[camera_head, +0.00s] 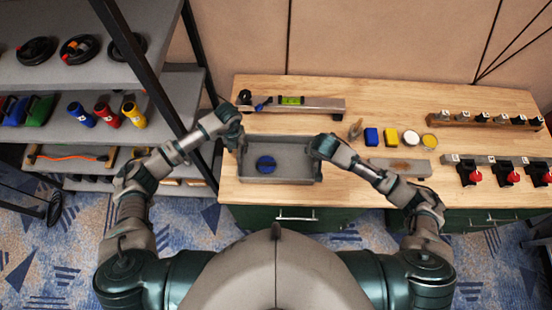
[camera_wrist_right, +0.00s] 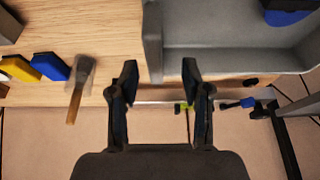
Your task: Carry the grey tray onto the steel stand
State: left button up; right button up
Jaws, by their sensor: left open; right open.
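The grey tray (camera_head: 295,166) sits on the wooden table near its front left, with a round blue object (camera_head: 266,164) inside. A long, low grey metal piece (camera_head: 325,105), apparently the steel stand, is behind the tray and has a green level on it. My left gripper (camera_head: 239,139) is at the tray's left end; its fingers are hard to make out. My right gripper (camera_head: 318,149) is at the tray's right end. In the right wrist view, the right gripper (camera_wrist_right: 160,75) is open, with the tray's end wall (camera_wrist_right: 153,40) lined up between its fingers. Contact cannot be told.
Blue and yellow blocks (camera_head: 371,137), a brush and round tins stand right of the tray. A grey plate (camera_head: 410,168) lies in front of them. Red-knobbed black devices (camera_head: 506,174) are at the right. A dark-framed shelf (camera_head: 165,85) rises close to the table's left side.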

aim_at(242, 154)
pick_arm(q)
jog(key=f, duration=0.2)
jog(key=d+f, duration=0.1)
jog(key=f, duration=0.2)
jog(key=shift+f, duration=0.1)
pick_arm(e)
jog(key=x, duration=0.2)
jog(key=d+x, duration=0.1)
jog(key=x, duration=0.2)
jog(key=shift+w+f, duration=0.1)
jog(key=shift+f, duration=0.1)
pick_arm(q)
jog(key=shift+a, duration=0.25)
jog(key=shift+c, duration=0.3)
pick_arm(e)
jog(key=shift+a, duration=0.3)
jog(key=shift+c, duration=0.3)
pick_arm(q)
jog(key=shift+a, duration=0.1)
jog(key=c, duration=0.8)
pick_arm(e)
jog(key=shift+a, duration=0.1)
jog(key=c, duration=0.8)
pick_arm(q)
grip_shut()
pick_arm(e)
grip_shut()
jog(key=shift+d, duration=0.2)
